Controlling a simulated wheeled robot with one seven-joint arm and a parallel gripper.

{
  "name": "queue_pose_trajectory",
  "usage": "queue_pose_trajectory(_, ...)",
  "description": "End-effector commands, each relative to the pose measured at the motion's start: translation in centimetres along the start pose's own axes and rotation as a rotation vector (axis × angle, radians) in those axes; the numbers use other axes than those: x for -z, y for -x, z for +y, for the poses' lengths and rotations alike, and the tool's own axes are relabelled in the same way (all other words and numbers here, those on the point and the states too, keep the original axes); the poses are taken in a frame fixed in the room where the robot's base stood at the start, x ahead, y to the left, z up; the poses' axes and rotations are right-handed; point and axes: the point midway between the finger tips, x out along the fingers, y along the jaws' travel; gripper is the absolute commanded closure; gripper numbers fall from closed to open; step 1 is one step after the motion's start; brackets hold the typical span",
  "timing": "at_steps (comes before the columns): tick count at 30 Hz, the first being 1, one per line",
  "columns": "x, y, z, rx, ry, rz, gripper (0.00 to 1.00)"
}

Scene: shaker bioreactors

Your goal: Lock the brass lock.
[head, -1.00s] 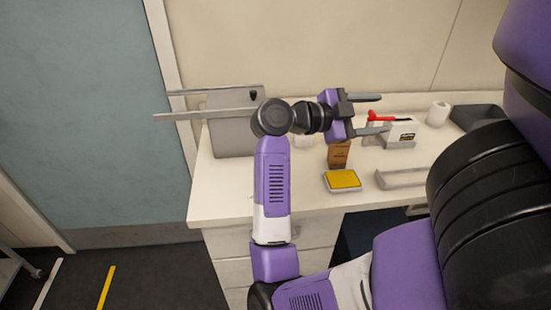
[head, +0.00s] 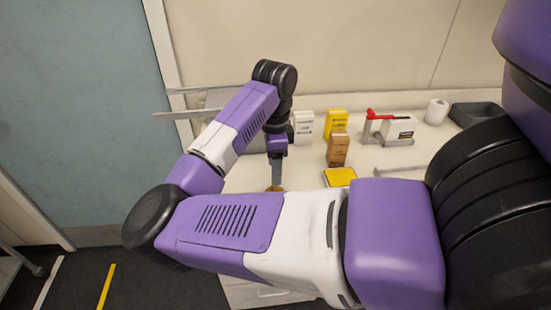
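My gripper (head: 276,180) points down over the left part of the white counter, seen edge-on below my wrist. Its fingers overlap in this view, so I cannot tell whether they are open or shut. A small brass-coloured thing (head: 275,188) shows right at the fingertips. It may be the brass lock, but it is too small and too covered to make out its shackle or whether it is locked. I cannot tell whether the fingers touch it or hold it.
On the white counter (head: 310,180) stand a brown box (head: 338,150), a yellow box (head: 336,121), a white box (head: 303,126), a yellow-topped pad (head: 340,177), a red-handled white device (head: 397,130), a white roll (head: 437,111) and a dark tray (head: 475,112). My arm hides the counter's front left.

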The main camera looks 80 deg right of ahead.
Motion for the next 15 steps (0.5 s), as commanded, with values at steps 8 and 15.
queue_pose_trajectory(8,0.0,-3.8,0.0,-0.001,0.001,0.004,0.42)
queue_pose_trajectory(15,0.0,-5.0,0.0,-0.001,0.0,0.003,0.42)
